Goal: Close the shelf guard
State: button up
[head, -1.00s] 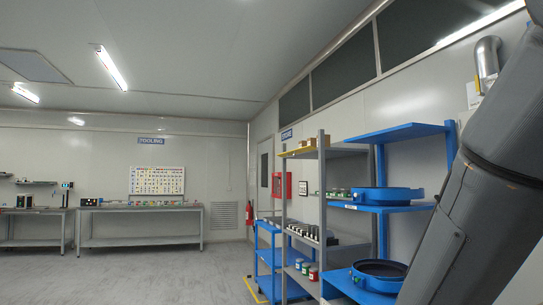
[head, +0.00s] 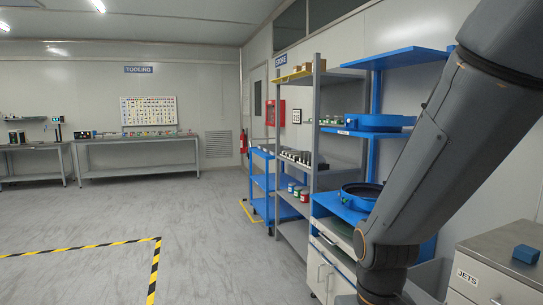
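A grey-post shelf rack (head: 317,150) stands right of centre, with small boxes on its top shelf and dark and coloured items lower down. A yellow strip (head: 293,77) runs along the front of its top shelf; I cannot tell whether this is the shelf guard, or whether it is open or closed. No other guard can be made out. My dark grey arm crosses the right side, and its lower end reaches the bottom edge. My gripper is not in view.
A blue shelf unit (head: 400,53) with round blue trays (head: 380,122) stands right of the rack. A blue cart (head: 262,184) is behind it. A grey cabinet (head: 500,262) is at the lower right. The floor (head: 210,240) at left is clear, with striped tape.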

aim_at(303, 73)
jog(key=u, duration=0.35)
jog(key=i, duration=1.35)
jog(key=u, duration=0.3)
jog(key=i, duration=1.8)
jog(key=z, duration=0.75)
jog(key=i, duration=1.45)
jog(key=z, duration=0.55)
